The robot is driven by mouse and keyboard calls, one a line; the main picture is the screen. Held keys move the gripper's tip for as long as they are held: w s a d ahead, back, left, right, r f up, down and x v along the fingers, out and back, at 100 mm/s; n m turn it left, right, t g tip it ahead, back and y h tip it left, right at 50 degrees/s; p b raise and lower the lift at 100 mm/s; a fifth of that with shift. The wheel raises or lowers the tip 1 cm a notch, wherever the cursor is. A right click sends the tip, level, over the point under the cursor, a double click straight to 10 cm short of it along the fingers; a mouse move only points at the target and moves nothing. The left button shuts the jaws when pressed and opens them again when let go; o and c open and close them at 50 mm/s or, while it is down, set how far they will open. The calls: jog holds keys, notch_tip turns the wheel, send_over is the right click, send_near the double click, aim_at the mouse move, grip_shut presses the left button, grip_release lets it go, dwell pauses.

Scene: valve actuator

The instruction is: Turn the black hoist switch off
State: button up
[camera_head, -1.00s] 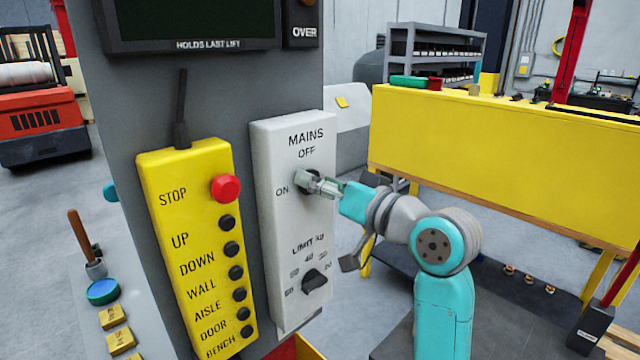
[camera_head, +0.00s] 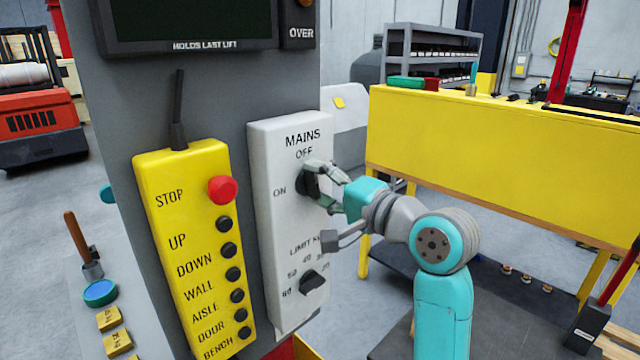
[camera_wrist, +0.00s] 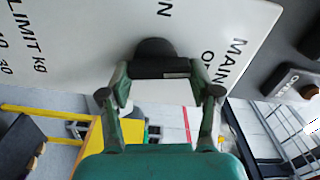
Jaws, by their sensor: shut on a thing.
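The black hoist switch (camera_head: 308,184) is a rotary knob on the white panel (camera_head: 262,160), below "MAINS" and "OFF" and right of "ON". My gripper (camera_head: 320,184) is shut on it, one finger above and one below in the head view. In the wrist view the switch (camera_wrist: 155,62) lies between my two fingertips (camera_wrist: 160,75). Its dark bar runs across from finger to finger, its right end towards the partly hidden "OFF" lettering; "ON" is above it. The fingers partly hide the switch in the head view.
A second black knob (camera_head: 312,283), marked "LIMIT", sits lower on the panel, close below my gripper. A yellow pendant (camera_head: 185,250) with a red STOP button (camera_head: 223,190) hangs to the left. A yellow bench (camera_head: 480,135) stands behind my arm at right.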

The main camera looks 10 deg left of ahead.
jog(key=shift+m, duration=0.7)
jog(key=shift+f, duration=0.1)
jog(key=o, duration=1.1)
jog(key=shift+w, duration=0.1)
jog(key=shift+o, duration=0.2)
jog(key=v, duration=1.2)
